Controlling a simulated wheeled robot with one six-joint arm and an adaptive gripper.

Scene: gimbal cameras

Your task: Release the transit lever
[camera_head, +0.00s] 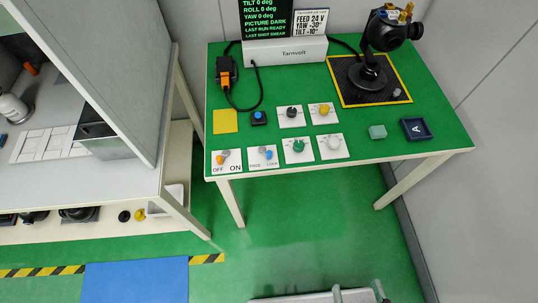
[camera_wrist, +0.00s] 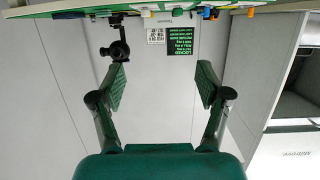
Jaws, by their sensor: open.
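The transit lever (camera_head: 268,155) is a small lever with a blue tip on a white plate marked FREE and LOCK, at the front edge of the green table. Its blue tip lies to the right, on the LOCK side. To its left is a plate with an orange-tipped lever (camera_head: 220,158), marked OFF and ON, tip toward OFF. My gripper (camera_wrist: 163,84) is open and empty in the wrist view, apart from everything. That view looks upside down, with the table edge along its top. My gripper does not show in the head view.
The green table (camera_head: 350,139) also carries several knob plates, a blue button (camera_head: 259,117), a yellow pad (camera_head: 225,121), a teal block (camera_head: 377,132) and a dark blue tray (camera_head: 416,128). A black gimbal camera (camera_head: 370,75) stands behind. A grey-topped bench (camera_head: 90,182) is at left.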

